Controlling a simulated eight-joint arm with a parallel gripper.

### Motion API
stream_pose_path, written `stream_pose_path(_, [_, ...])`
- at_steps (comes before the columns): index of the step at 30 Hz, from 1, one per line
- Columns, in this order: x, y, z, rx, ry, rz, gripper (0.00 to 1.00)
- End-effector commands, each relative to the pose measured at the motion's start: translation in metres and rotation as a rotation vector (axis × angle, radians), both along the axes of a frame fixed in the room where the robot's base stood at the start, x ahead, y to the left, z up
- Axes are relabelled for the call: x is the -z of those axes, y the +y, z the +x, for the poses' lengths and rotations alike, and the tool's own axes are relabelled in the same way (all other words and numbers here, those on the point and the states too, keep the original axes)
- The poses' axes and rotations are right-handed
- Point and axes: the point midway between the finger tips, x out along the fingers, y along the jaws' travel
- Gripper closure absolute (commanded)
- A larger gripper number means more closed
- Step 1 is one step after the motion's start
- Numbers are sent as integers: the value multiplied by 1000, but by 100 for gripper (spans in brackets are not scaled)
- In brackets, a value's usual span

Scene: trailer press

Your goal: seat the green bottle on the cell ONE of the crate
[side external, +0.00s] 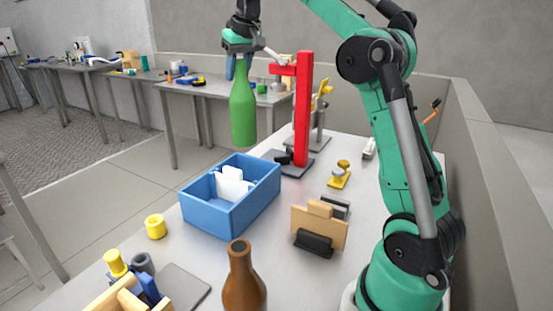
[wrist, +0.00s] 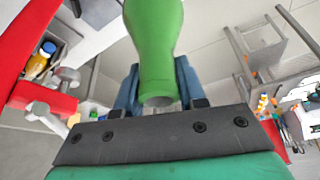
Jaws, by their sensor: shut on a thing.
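The green bottle (side external: 243,108) hangs upright from my gripper (side external: 236,62) in the side view, above and a little behind the blue crate. My gripper is shut on the bottle's neck. In the wrist view the green bottle (wrist: 154,40) fills the top middle, between the blue fingers of my gripper (wrist: 157,90). The blue crate (side external: 212,215) stands on the table below, apart from the bottle. White dividers (side external: 232,185) stand inside it. The crate floor is mostly hidden, and I cannot read any cell label.
A red press (side external: 303,110) stands behind and right of the crate, close to the bottle's right. A brown bottle (side external: 243,285) stands in front.

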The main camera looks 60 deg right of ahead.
Motion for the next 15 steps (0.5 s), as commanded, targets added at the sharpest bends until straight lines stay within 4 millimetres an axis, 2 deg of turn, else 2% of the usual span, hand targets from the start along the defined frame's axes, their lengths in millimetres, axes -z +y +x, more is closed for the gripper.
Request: stream_pose_path(15, [42,0,0,0,0,0,100])
